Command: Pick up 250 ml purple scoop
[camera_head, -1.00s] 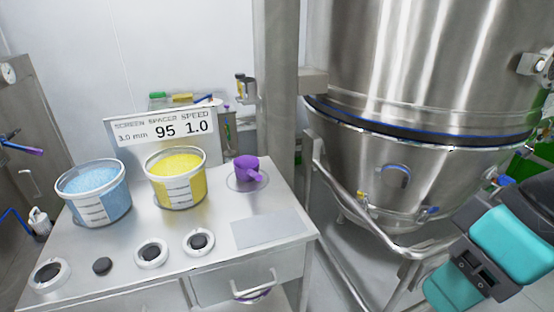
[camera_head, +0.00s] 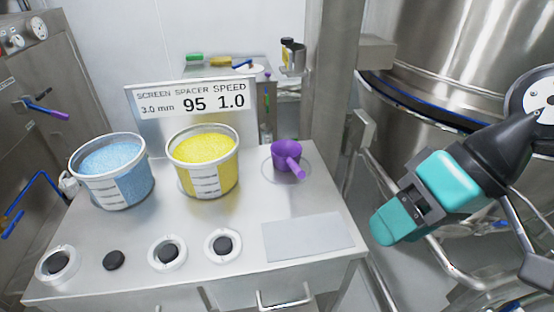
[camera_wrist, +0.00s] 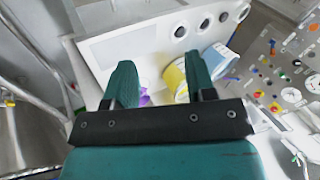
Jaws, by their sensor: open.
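The purple scoop (camera_head: 286,156) sits on a round marked spot on the steel table, at the right of the yellow tub, its handle pointing toward the front right. In the wrist view a bit of the purple scoop (camera_wrist: 145,99) shows between the fingers, partly hidden by them. My teal gripper (camera_head: 383,236) is off the right edge of the table, in front and to the right of the scoop. In the wrist view my gripper (camera_wrist: 160,78) has its fingers spread, with nothing held between them.
A tub of blue granules (camera_head: 113,172) and a tub of yellow granules (camera_head: 203,162) stand left of the scoop, before a sign (camera_head: 192,101). Several black-centred round pieces and a grey plate (camera_head: 308,238) lie in front. A steel post (camera_head: 326,75) and large vessel stand right.

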